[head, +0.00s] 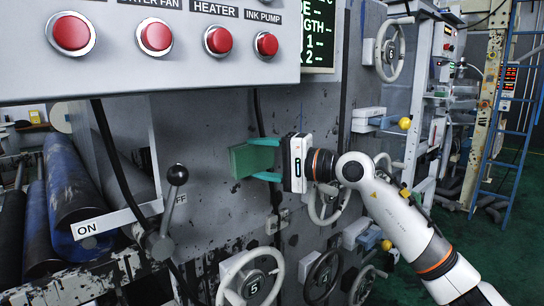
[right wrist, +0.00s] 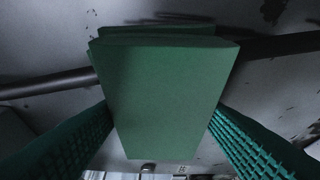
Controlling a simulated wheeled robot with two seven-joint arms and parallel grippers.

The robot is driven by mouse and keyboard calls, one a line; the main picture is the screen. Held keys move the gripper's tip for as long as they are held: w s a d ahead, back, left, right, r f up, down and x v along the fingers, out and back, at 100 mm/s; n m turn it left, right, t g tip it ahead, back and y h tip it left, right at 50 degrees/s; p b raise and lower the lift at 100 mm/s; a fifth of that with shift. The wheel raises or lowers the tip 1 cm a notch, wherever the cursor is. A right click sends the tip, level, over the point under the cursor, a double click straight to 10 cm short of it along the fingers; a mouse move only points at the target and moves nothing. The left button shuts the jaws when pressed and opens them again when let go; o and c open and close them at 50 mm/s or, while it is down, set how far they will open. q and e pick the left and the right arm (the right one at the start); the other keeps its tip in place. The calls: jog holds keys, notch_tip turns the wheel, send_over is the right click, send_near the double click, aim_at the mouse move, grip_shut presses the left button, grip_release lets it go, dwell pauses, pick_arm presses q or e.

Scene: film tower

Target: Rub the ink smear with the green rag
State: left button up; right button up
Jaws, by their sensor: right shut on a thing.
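The green rag (head: 250,160) is a folded, block-like pad in front of the grey machine panel. My right gripper (head: 264,159) comes in from the right and is shut on it, with one teal finger above and one below. In the right wrist view the rag (right wrist: 170,90) fills the middle between the two ribbed fingers, its far end towards the panel. I cannot tell whether it touches the panel. A dark streaky patch (right wrist: 172,18) shows just beyond the rag and may be the ink smear; the rag hides part of that area. My left gripper is not in view.
The grey panel (head: 215,125) has scattered dark specks. A control box with red buttons (head: 218,41) juts out above. A black-knobbed lever (head: 177,175) and blue rollers (head: 65,185) are at left. Handwheels (head: 250,282) stand below. A black cable runs behind the rag.

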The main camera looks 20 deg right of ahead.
jog(key=shift+s+a, duration=0.3)
jog(key=shift+a, duration=0.55)
jog(key=shift+s+a, duration=0.3)
jog(key=shift+a, duration=0.55)
jog(key=shift+s+a, duration=0.3)
jog(key=shift+a, duration=0.55)
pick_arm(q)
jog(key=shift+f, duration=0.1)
pick_arm(e)
jog(key=shift+s+d+f, duration=0.15)
jog(key=shift+s, duration=0.15)
jog(key=b, duration=0.4)
send_near(238, 164)
jog(key=a, duration=0.2)
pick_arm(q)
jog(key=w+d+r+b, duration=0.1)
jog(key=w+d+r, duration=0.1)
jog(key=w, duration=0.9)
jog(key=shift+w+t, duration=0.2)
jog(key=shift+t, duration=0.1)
pick_arm(e)
jog(key=shift+s+a, duration=0.7)
jog(key=shift+s, duration=0.15)
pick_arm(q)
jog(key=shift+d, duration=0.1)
pick_arm(e)
jog(key=shift+w, duration=0.1)
